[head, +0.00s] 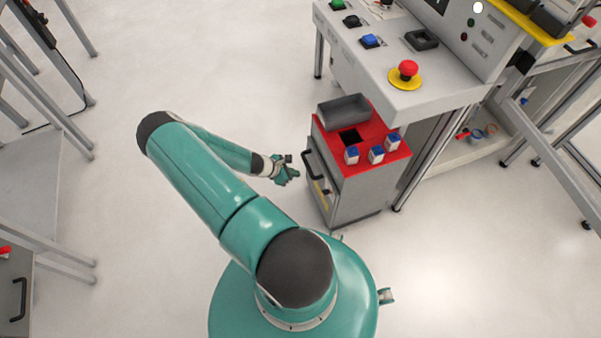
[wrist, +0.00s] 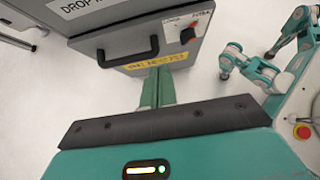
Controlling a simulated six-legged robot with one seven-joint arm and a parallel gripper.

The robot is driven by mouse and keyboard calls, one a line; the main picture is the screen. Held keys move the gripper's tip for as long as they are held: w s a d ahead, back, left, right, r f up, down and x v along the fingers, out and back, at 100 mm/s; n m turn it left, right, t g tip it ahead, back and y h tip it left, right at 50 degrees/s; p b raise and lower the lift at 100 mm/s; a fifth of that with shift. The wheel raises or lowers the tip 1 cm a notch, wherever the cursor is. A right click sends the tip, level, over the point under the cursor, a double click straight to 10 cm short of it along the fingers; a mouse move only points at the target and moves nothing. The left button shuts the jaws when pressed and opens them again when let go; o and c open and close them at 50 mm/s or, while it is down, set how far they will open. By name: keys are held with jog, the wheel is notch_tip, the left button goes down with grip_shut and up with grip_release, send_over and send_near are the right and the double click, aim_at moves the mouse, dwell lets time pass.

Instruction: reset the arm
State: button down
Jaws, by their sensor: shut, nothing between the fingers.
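My arm is teal with dark joints and is bent out to the left in the head view. My gripper (head: 291,173) is at its end, just left of the grey cabinet (head: 346,206) with the red top. In the wrist view the teal fingers of my gripper (wrist: 157,88) are together, with nothing between them. They point toward the cabinet front (wrist: 125,40), which has a dark handle (wrist: 128,52), a black knob and a yellow label. I cannot tell how close the fingertips are to it.
A control desk (head: 440,75) with a red emergency button (head: 408,69) rises behind. Metal frames stand far left and right. The floor (head: 120,240) left of my arm is clear.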

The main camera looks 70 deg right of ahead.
jog(key=shift+w+a+r, duration=0.1)
jog(key=shift+w+r, duration=0.05)
jog(key=w+a+r+m+t+y, duration=0.1)
jog(key=w+a+r+m, duration=0.1)
jog(key=w+a+r, duration=0.35)
jog(key=w+a+r+m+t, duration=0.2)
jog(key=w+r, duration=0.4)
jog(key=r, duration=0.4)
jog(key=w+a+r+m+t+y, duration=0.1)
jog(key=w+a+r+m, duration=0.1)
jog(key=w+a+r, duration=0.35)
jog(key=w+a+r+m+t, duration=0.1)
jog(key=a+r, duration=0.2)
jog(key=r, duration=0.4)
jog(key=w+a+r+t+y, duration=0.1)
jog(key=a+r, duration=0.3)
jog(key=r, duration=0.2)
jog(key=w+a+r+m+t, duration=0.1)
jog(key=a+r, duration=0.2)
jog(key=r, duration=0.4)
jog(key=s+a+r+t+y, duration=0.1)
jog(key=s+a+r+t, duration=0.1)
jog(key=s+a+r, duration=0.5)
jog(key=s+a+r+m+t+y, duration=0.1)
jog(key=s+a+r+t+y, duration=0.1)
jog(key=s+a+r, duration=0.5)
jog(key=a+r+t, duration=0.1)
jog(key=a+r, duration=0.3)
jog(key=a, duration=0.1)
